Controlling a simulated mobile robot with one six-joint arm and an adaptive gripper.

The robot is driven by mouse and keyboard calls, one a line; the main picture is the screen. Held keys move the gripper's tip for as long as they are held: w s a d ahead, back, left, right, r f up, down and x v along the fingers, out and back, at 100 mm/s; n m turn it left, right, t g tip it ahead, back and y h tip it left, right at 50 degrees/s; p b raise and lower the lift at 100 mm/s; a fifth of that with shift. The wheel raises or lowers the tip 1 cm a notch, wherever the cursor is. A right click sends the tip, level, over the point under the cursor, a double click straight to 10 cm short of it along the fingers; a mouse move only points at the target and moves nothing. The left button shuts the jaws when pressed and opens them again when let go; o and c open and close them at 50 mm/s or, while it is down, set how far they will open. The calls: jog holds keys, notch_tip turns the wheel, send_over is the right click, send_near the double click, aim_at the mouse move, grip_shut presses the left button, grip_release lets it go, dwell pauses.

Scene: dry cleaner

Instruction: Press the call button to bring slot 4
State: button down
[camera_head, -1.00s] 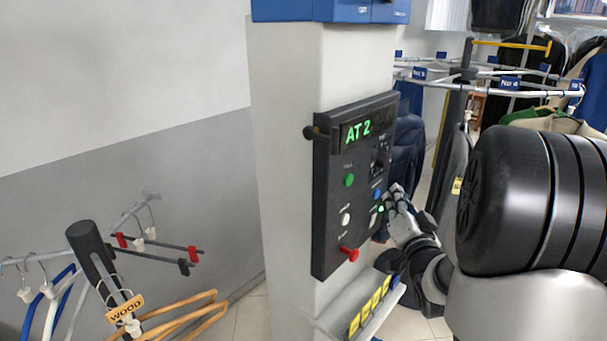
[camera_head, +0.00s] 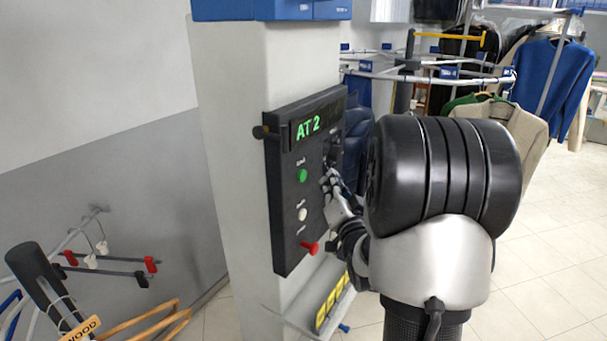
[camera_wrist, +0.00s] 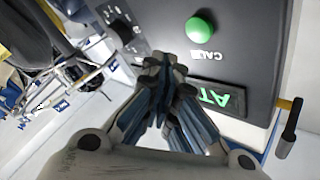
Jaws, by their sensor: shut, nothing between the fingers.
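A black control panel (camera_head: 284,225) is fixed to a white pillar. Its green display (camera_head: 308,127) reads "AT 2". The green button (camera_head: 301,175) is the call button; its "CALL" label shows upside down beside the green button (camera_wrist: 200,27) in the wrist view. A dark rotary dial (camera_wrist: 122,27) with markings around it is at the upper left there; its setting is not readable. My gripper (camera_head: 328,177) is shut and empty, in front of the panel's right side, right of the green button. In the wrist view, its fingertips (camera_wrist: 165,62) are between dial and display, apart from the green button.
A white button (camera_head: 302,214) and a red knob (camera_head: 310,247) are lower on the panel. A ledge with yellow tags (camera_head: 332,300) is below. Hangers (camera_head: 110,268) hang at left; a garment conveyor rail (camera_head: 425,75) and clothes stand behind.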

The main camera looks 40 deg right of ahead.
aim_at(302, 176)
jog(key=shift+w+a+b, duration=0.25)
jog(key=shift+w+a, duration=0.1)
jog(key=shift+w, duration=0.45)
jog(key=shift+w+a+b, duration=0.2)
jog(key=shift+w+a, duration=0.1)
jog(key=shift+w, duration=0.5)
jog(key=shift+w+a+b, duration=0.2)
jog(key=shift+w+b, duration=0.2)
jog(key=shift+b, duration=0.05)
jog(key=shift+w+a+b, duration=0.15)
jog(key=shift+w+b, duration=0.15)
jog(key=shift+w, duration=0.1)
dwell(0.8)
dwell(0.3)
jog(key=shift+s+d+b, duration=0.3)
jog(key=shift+s+b, duration=0.1)
jog(key=shift+s, duration=0.4)
